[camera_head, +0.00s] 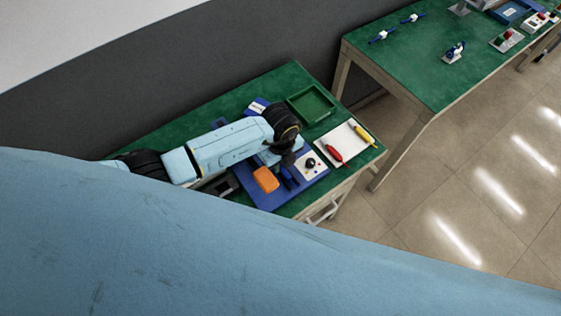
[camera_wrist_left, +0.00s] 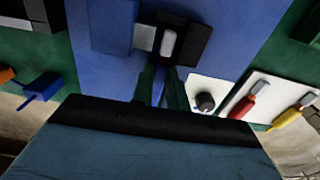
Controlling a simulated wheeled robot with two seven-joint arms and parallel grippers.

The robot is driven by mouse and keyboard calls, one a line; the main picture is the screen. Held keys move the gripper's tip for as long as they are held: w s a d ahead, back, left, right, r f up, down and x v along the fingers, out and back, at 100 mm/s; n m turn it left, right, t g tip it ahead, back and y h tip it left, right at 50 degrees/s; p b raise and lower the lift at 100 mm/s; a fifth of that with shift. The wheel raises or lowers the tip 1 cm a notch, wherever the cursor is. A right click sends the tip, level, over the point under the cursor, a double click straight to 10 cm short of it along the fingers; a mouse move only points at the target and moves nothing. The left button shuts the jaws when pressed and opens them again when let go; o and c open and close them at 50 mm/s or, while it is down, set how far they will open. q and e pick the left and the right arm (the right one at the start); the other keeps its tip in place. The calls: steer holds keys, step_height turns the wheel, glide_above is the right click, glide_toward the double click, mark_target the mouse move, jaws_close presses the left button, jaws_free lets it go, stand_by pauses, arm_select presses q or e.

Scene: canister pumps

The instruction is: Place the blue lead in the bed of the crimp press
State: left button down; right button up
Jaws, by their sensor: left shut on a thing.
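My left gripper (camera_head: 288,160) is over the blue board (camera_head: 262,199), its fingers mostly hidden in the head view. In the left wrist view its two dark fingers (camera_wrist_left: 161,88) are shut on a narrow blue piece, which looks like the blue lead (camera_wrist_left: 158,88). Just beyond the fingertips is a black block with a pale grey part, which looks like the crimp press (camera_wrist_left: 190,45). I cannot tell whether the lead touches its bed. My right gripper is not in view.
An orange block (camera_head: 265,179) and a white panel with a black knob (camera_head: 310,163) flank the gripper. A white tray (camera_head: 333,130) holds a red and a yellow tool. A green tray (camera_head: 311,106) stands behind. A second green table (camera_head: 425,60) is at right.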

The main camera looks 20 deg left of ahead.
arm_select(q)
steer(key=shift+s+f, duration=0.15)
steer(key=shift+f, duration=0.1)
steer(key=c, duration=1.8)
jaws_free()
steer(key=o, duration=0.4)
steer(key=shift+f, duration=0.15)
steer(key=shift+s, duration=0.1)
steer(key=shift+a+f, duration=0.1)
steer(key=shift+a, duration=0.05)
steer(key=shift+r, duration=0.2)
steer(key=r+p, duration=0.1)
steer(key=r, duration=1.2)
steer(key=shift+w+r+p, duration=0.2)
steer(key=shift+p, duration=0.15)
